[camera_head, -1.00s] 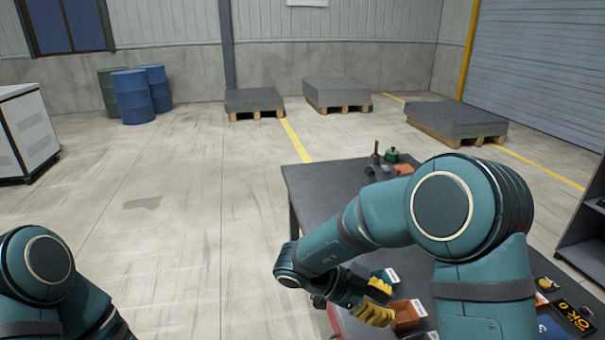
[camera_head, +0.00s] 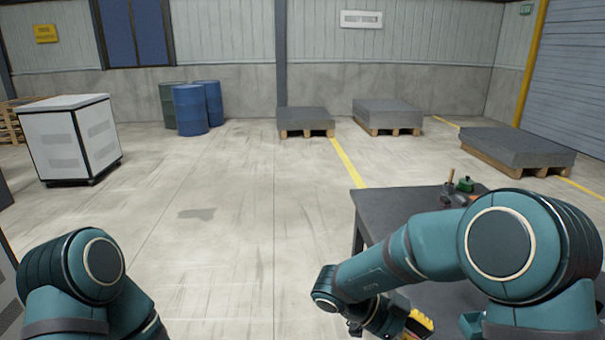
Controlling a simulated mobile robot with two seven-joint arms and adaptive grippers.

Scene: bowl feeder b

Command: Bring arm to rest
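My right arm reaches across the right side of the head view, bent at the elbow over a dark table. My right gripper (camera_head: 415,325) shows yellow finger parts at the bottom edge, partly cut off, so its opening cannot be made out. It is at the table's near left side. My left arm shows only its upper part at the bottom left. Its gripper is outside the picture.
The dark table (camera_head: 387,206) bears a green-topped item (camera_head: 465,185) and small tools at its far end. A white cabinet (camera_head: 50,140), blue barrels (camera_head: 190,110) and loaded pallets (camera_head: 305,120) stand farther back. The floor between is clear.

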